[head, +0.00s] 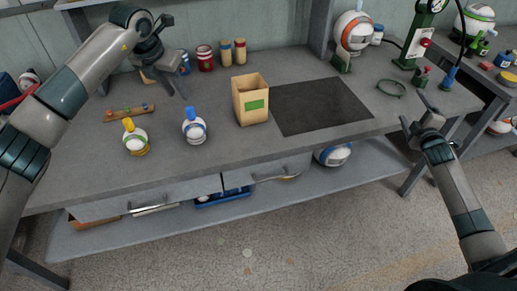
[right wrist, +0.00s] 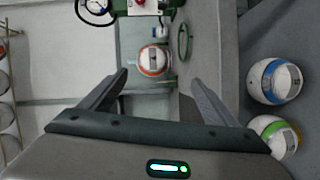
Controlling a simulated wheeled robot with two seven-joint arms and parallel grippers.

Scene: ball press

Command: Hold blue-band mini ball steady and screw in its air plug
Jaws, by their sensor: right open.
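The blue-band mini ball (head: 195,132) stands on the grey bench in the head view, left of the centre. A blue plug (head: 191,113) sits on its top; how deep it is seated I cannot tell. My left gripper (head: 162,84) hangs over the back left of the bench, behind and apart from the mini ball; its finger gap is unclear. My right gripper (head: 415,111) is open and empty off the bench's right front edge, far from the mini ball. Its spread fingers also show in the right wrist view (right wrist: 157,88).
A tan box (head: 250,102) is beside a dark mat (head: 320,106). An orange-band ball (head: 354,33) and a green press (head: 417,38) stand at the back right. The front bench strip is clear.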

